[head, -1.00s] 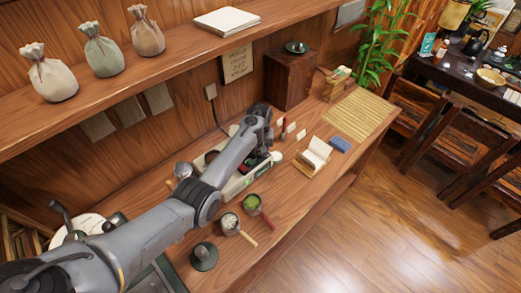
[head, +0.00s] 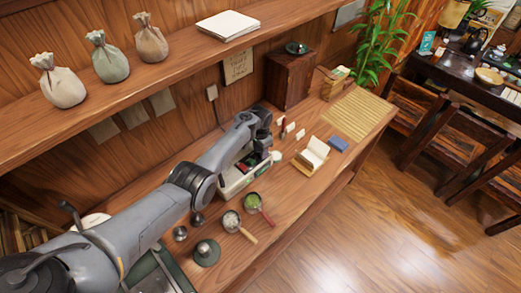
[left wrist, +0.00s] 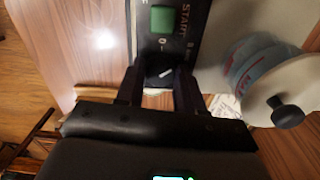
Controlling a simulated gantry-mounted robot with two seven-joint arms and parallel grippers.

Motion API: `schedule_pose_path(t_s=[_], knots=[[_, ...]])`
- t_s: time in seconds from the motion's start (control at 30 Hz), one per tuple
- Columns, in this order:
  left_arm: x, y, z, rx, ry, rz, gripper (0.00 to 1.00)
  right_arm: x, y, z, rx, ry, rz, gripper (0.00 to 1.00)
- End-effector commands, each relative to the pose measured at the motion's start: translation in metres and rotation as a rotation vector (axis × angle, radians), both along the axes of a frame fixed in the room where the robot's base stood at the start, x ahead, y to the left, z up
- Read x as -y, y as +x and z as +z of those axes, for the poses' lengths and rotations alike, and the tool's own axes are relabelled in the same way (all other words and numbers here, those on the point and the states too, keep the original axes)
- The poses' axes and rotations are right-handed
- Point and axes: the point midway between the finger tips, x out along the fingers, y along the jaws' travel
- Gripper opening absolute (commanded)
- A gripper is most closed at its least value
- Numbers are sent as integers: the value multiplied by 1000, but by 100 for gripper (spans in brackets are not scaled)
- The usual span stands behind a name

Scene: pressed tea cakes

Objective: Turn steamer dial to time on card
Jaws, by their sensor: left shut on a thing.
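The steamer (head: 232,185) is a pale box on the counter, mostly behind my left arm in the head view. In the left wrist view its dark panel (left wrist: 200,25) carries START lettering and a green button (left wrist: 162,18). The dial (left wrist: 160,74) is dark with a short white mark, tilted up to the right. My left gripper (left wrist: 159,85) has its two fingers on either side of the dial and is shut on it.
A pale lid with a black knob (left wrist: 287,112) lies close on the right in the wrist view. A shelf (head: 180,75) runs above. The counter's front right is clear.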

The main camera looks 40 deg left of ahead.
Motion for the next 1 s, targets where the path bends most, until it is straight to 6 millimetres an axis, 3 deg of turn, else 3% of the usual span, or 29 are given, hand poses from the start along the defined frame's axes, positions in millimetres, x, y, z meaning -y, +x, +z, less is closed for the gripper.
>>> schedule_pose_path(t_s=[0.3,0.87,0.9,1.0], knots=[[0,0,0,0,0,-133,7,1,0,1,1,-5,4,43],[0,0,-1,0,0,-161,7,2,0,1,0,-8,6,43],[0,0,-1,0,0,-160,42,2,0,1,1,-8,5,43],[0,0,0,0,0,-160,57,1,0,1,1,-5,4,43]])
